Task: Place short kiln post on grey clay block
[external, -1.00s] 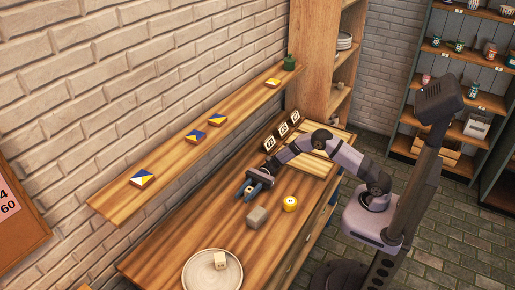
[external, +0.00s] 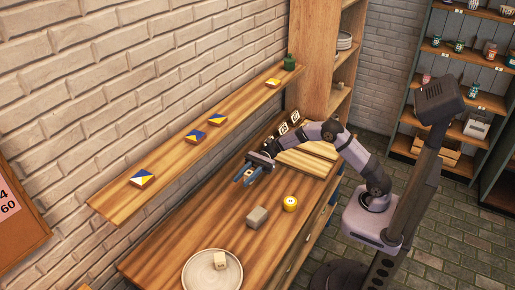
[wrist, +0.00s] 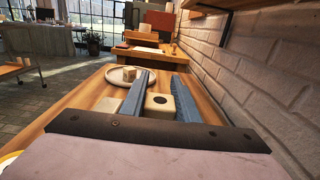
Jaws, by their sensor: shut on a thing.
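The short kiln post (wrist: 160,105), a pale cream piece with a dark round hole, sits between the fingers of my gripper (wrist: 161,92) in the wrist view. My gripper is shut on it; in the external view my gripper (external: 252,174) is above the worktop and the post is hard to make out there. The grey clay block (external: 257,217) stands on the wooden worktop, below my gripper in the external picture and apart from it. In the wrist view a block (wrist: 106,105), likely the clay one, shows partly left of the fingers.
A round plate (external: 197,279) with a small cream cube (external: 220,261) is at the near end of the worktop. A yellow round item (external: 290,203) is right of the clay block. A wall shelf (external: 165,155) with painted tiles runs along the brick wall.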

